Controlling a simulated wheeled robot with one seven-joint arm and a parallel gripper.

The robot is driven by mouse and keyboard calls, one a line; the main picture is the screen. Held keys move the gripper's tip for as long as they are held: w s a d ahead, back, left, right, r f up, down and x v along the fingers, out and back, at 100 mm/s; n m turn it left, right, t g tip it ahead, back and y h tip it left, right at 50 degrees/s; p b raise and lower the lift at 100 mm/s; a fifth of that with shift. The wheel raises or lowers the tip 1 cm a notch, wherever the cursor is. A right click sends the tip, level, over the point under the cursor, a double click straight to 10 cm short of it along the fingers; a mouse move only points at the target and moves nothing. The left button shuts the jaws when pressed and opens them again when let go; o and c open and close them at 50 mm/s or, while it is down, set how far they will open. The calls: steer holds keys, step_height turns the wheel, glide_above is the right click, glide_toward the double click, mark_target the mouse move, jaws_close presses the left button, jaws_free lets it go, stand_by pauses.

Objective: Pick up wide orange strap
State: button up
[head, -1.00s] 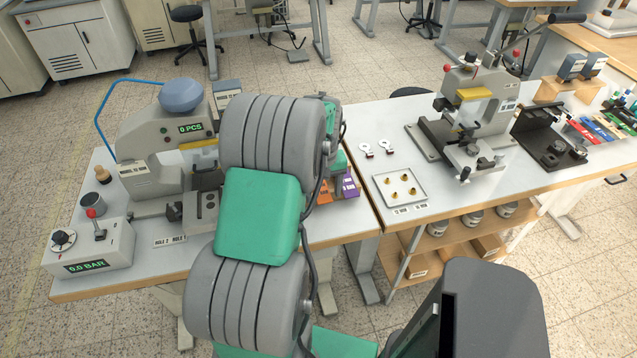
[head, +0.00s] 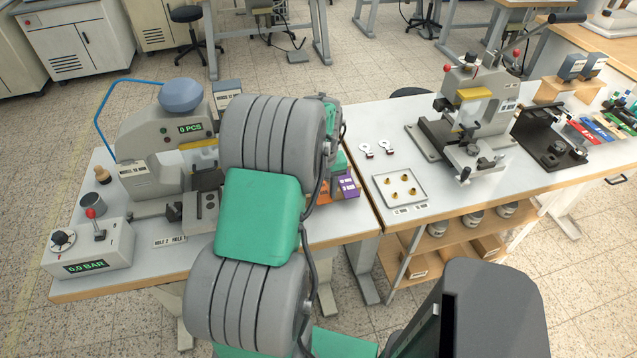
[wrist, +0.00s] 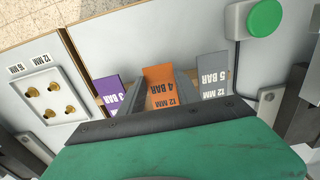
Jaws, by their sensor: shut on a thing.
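The orange strap (wrist: 163,80), printed "12 MM 4 BAR", is in the middle of the wrist view, between the two dark fingers of my gripper (wrist: 164,92). My gripper is shut on it, with a finger along each side. A purple strap (wrist: 110,94) lies to its left and a grey strap (wrist: 212,78) to its right, both outside the fingers. In the head view my arm hides the gripper and most of the orange strap; a sliver of orange (head: 320,197) shows beside the purple strap (head: 346,186).
A tray with several brass pieces (wrist: 68,92) stands left in the wrist view. A green button (wrist: 265,18) is at upper right. The head view shows a press (head: 150,150) on the left table and another press (head: 478,105) on the right table.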

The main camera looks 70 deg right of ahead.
steer(key=c, duration=0.3)
steer(key=shift+c, duration=0.2)
steer(key=shift+d+r, duration=0.1)
steer(key=shift+r, duration=0.5)
steer(key=r, duration=0.3)
steer(key=shift+s+a, duration=0.1)
steer(key=shift+a, duration=0.2)
steer(key=s+a+r+b, duration=0.3)
steer(key=a+r, duration=0.6)
steer(key=a, duration=0.4)
steer(key=shift+s+r, duration=0.2)
steer(key=shift+s, duration=0.05)
steer(key=shift+r+p, duration=0.95)
steer(key=shift+r, duration=0.55)
